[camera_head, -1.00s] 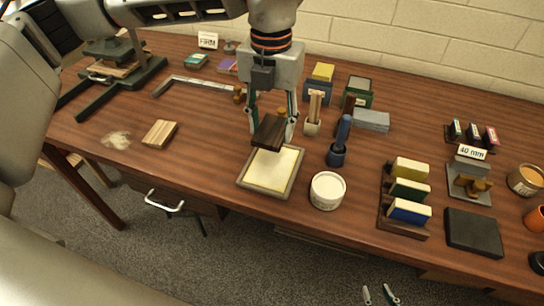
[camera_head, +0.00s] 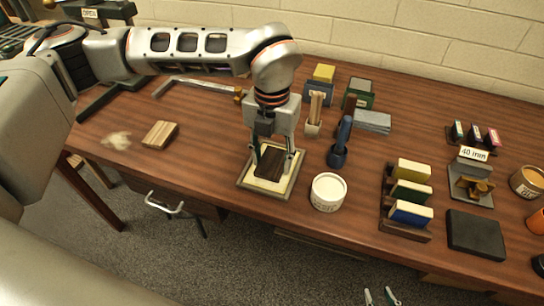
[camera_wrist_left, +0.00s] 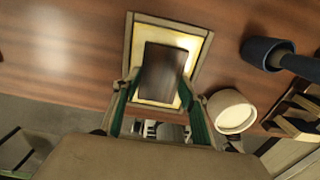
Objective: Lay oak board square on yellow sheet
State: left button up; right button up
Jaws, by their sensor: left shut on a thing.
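The oak board, a dark brown wooden board (camera_head: 270,164), is between the fingers of my left gripper (camera_head: 273,162), which is shut on it. The board is over the yellow sheet (camera_head: 256,182), which lies in a shallow framed tray (camera_head: 262,191). In the left wrist view the board (camera_wrist_left: 163,72) covers the middle of the sheet (camera_wrist_left: 185,40), with yellow showing around it. Its sides look roughly in line with the tray. I cannot tell whether it touches the sheet. My right gripper (camera_head: 380,297) is open and empty at the bottom edge, beyond the table front.
A white tub (camera_head: 327,192) stands close to the tray's right, with a blue-handled tool (camera_head: 341,143) behind it. A rack of coloured blocks (camera_head: 405,205) is further right. A striped light wood block (camera_head: 160,134) lies left; the table between it and the tray is clear.

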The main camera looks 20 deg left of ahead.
aim_at(272, 162)
pick_arm(q)
jog(key=o, duration=1.1)
jog(key=shift+f, duration=0.15)
jog(key=shift+r, duration=0.35)
notch_tip(272, 162, up, 12)
jog(key=shift+f, duration=0.15)
